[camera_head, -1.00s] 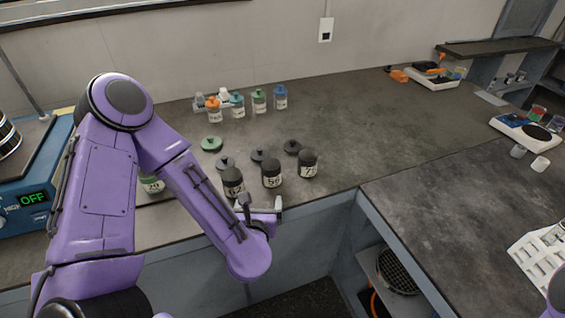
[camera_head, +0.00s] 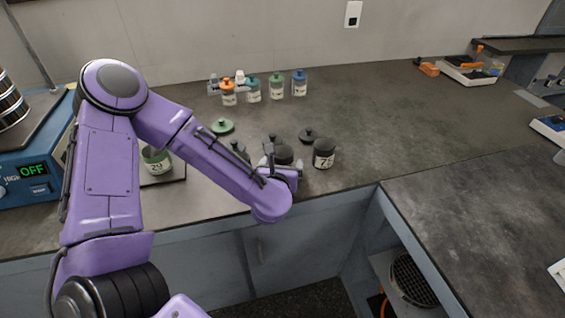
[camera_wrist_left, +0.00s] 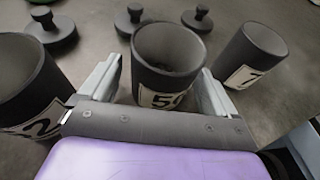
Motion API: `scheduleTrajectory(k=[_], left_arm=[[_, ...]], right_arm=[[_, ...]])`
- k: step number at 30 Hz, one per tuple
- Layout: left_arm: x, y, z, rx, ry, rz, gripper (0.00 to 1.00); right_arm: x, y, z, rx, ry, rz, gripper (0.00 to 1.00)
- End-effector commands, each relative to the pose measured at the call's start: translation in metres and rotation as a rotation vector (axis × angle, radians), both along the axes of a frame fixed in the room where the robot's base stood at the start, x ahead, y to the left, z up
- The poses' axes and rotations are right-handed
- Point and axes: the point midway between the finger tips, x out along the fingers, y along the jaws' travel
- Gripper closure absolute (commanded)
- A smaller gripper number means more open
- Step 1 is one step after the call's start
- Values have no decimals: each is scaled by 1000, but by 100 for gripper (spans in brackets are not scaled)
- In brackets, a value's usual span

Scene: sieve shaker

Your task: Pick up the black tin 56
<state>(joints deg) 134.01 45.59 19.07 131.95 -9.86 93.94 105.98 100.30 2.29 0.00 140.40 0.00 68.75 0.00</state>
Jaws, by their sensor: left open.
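The black tin 56 (camera_wrist_left: 165,70) stands upright and open-topped in the left wrist view, its white label partly cut off by my gripper's body. My left gripper (camera_wrist_left: 157,90) is open, with one finger on each side of this tin; I cannot tell whether either finger touches it. In the head view the tin (camera_head: 284,154) shows just behind my left gripper (camera_head: 280,163), its lower part hidden. My right gripper is not in view.
A black tin marked 7 (camera_wrist_left: 250,55) stands close on the right, and another black tin (camera_wrist_left: 25,85) on the left. Black knobbed lids (camera_wrist_left: 130,18) lie behind. Capped bottles (camera_head: 276,85) stand farther back.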

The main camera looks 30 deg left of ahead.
Motion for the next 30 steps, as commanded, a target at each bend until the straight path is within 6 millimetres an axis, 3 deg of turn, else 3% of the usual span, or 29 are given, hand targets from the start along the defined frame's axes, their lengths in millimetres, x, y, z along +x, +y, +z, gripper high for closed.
scheduleTrajectory(k=[9, 14, 15, 24, 30], left_arm=[[10, 5, -5, -2, 0, -2, 9], [10, 5, -5, -1, -1, -2, 61], [10, 5, -5, -1, -1, -2, 67], [10, 5, -2, -1, -1, -2, 67], [10, 5, 21, -3, -6, 1, 67]], right_arm=[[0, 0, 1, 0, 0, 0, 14], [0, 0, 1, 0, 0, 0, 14], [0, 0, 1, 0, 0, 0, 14], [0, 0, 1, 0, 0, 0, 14], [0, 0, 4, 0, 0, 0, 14]])
